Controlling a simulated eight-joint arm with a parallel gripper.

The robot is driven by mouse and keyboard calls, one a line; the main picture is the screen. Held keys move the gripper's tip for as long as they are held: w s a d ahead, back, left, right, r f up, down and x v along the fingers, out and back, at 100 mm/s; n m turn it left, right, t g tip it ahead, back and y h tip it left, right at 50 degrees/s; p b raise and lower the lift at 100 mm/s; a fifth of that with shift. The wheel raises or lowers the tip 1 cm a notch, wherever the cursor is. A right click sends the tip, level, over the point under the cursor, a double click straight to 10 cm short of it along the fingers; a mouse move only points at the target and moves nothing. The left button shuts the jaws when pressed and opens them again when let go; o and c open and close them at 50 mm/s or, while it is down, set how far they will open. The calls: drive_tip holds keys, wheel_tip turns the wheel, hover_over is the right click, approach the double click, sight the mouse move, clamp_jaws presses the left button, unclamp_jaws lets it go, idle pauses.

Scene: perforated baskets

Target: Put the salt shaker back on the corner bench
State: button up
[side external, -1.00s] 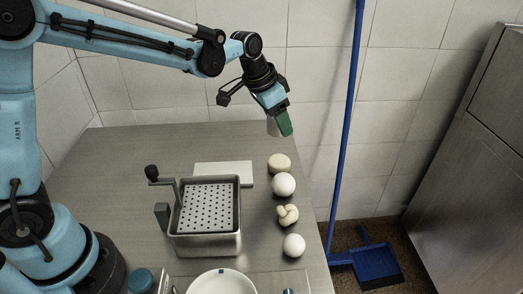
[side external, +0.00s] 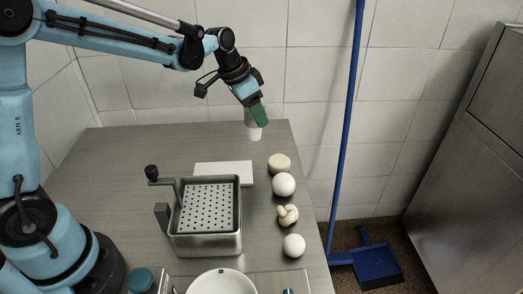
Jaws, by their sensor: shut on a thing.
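My gripper (side external: 257,117) is at the back right of the metal bench (side external: 110,165), near the tiled wall. It is shut on a small pale, whitish shaker (side external: 254,133), most likely the salt shaker. The green fingers cover its upper part. The shaker's lower end shows below the fingers, over the bench's back area. I cannot tell whether it touches the bench top.
A white board (side external: 223,173) lies in front of the gripper. A perforated metal basket (side external: 208,212) with a crank stands mid-bench. Several mushroom-like and round items, including a white ball (side external: 284,185), line the right edge. A white bowl (side external: 221,284) is at the front.

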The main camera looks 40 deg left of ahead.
drive_tip(key=a, duration=0.3)
approach(249, 150)
drive_tip(key=shift+w+x, duration=0.15)
drive_tip(key=shift+x, duration=1.1)
drive_tip(key=shift+w+x, duration=0.1)
drive_tip(key=shift+x, duration=1.1)
drive_tip(key=shift+f, duration=0.55)
drive_tip(key=o, duration=1.2)
drive_tip(key=shift+r, duration=0.1)
wheel_tip(249, 150, up, 8)
